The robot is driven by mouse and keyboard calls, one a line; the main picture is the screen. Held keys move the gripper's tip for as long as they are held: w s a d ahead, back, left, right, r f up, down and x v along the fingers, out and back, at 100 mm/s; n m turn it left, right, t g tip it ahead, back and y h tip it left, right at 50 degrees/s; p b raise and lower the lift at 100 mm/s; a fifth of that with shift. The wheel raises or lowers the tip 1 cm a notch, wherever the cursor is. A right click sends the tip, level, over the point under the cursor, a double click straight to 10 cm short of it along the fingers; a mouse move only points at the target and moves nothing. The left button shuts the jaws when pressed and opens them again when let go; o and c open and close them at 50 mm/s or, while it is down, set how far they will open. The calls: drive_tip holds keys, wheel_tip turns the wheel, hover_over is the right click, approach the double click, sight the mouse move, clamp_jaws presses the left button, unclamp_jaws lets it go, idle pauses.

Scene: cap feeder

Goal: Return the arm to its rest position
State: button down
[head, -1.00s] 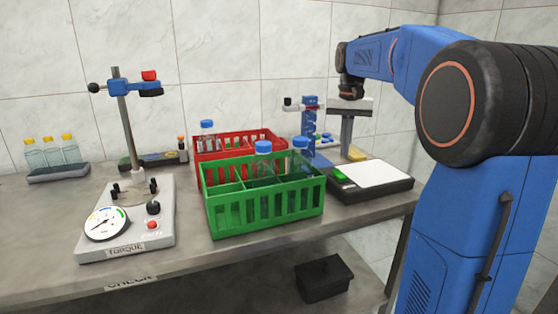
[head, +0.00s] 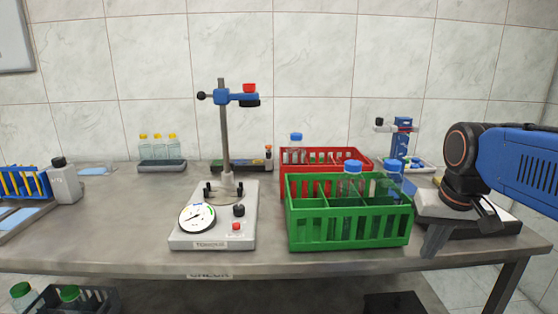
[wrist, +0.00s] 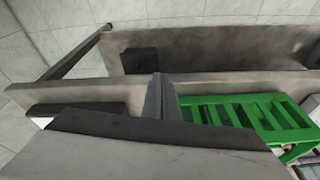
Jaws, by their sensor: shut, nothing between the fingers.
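My blue arm reaches in from the right side of the head view. The gripper body covers much of the lower part of that view. Whether the fingers touch the crate cannot be told.
A red crate (head: 325,157) stands behind the green one, and bottles with blue caps stand in both. A torque tester (head: 213,225) with a post is left of them. A dark pad (head: 500,226) lies partly hidden behind my gripper. The front middle bench edge is clear.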

drive_tip(key=s+a+f+n+t, duration=0.1)
drive_tip(key=s+a+f+n, duration=0.1)
drive_tip(key=s+f, duration=0.8)
drive_tip(key=shift+s+a+t, duration=0.25)
drive_tip(key=shift+a+t, duration=0.15)
drive_tip(key=shift+a, duration=0.3)
